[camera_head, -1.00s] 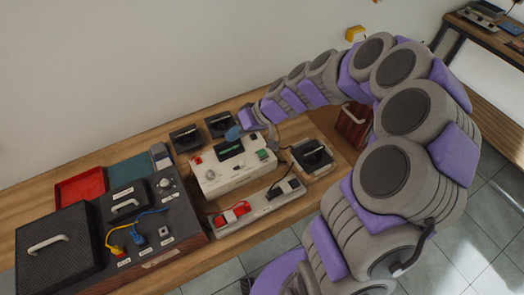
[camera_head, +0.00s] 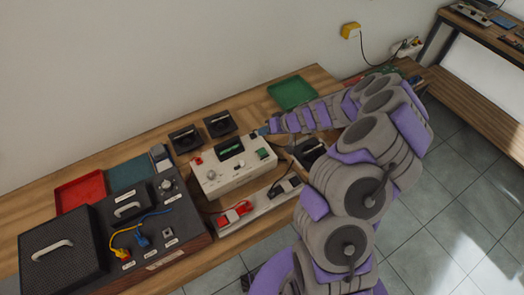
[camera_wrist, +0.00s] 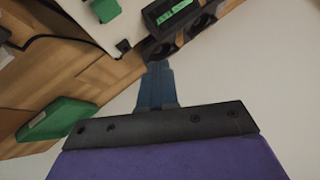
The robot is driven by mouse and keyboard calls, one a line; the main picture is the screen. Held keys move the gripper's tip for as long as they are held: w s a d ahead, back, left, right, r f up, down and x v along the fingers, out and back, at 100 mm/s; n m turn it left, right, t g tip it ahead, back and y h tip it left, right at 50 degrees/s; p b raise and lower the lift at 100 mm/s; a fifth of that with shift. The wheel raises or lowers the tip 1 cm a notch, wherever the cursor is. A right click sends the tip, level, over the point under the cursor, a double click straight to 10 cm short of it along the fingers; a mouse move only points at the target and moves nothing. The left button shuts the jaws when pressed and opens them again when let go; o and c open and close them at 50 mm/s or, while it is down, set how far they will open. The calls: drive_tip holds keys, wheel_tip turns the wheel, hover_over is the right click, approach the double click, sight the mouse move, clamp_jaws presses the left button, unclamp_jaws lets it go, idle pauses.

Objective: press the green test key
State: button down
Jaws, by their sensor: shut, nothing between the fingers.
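The green test key (camera_head: 263,153) is a small square button on the right part of the top of the cream test box (camera_head: 233,179). It also shows in the wrist view at the upper left (camera_wrist: 105,9). The box has a dark display with green text (camera_head: 230,148), seen in the wrist view at the top (camera_wrist: 172,12). My gripper (camera_head: 262,131) is just behind the box's back right corner, near the key but apart from it. In the wrist view my gripper's blue fingers (camera_wrist: 157,72) are together and empty, pointing toward the box's edge.
Two black holders (camera_head: 203,131) stand behind the box. A dark console (camera_head: 150,228) and red tray (camera_head: 80,191) are left. A green tray (camera_head: 292,92) lies at the back on bare wood.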

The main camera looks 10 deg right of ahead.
drive_tip(key=b, duration=0.3)
hover_over(265, 152)
drive_tip(key=f, duration=0.7)
drive_tip(key=shift+w+f, duration=0.2)
drive_tip(key=shift+f, duration=0.15)
drive_tip(key=shift+f+b, duration=0.55)
drive_tip(key=shift+b, duration=0.25)
drive_tip(key=shift+s+f+b, duration=0.1)
drive_tip(key=shift+f+b, duration=0.8)
drive_tip(key=shift+b, duration=0.45)
idle(1.7)
drive_tip(key=shift+r, duration=0.1)
drive_tip(key=shift+r+p, duration=0.3)
drive_tip(key=shift+r, duration=0.65)
drive_tip(key=shift+r+p, duration=0.95)
drive_tip(key=shift+r, duration=1.5)
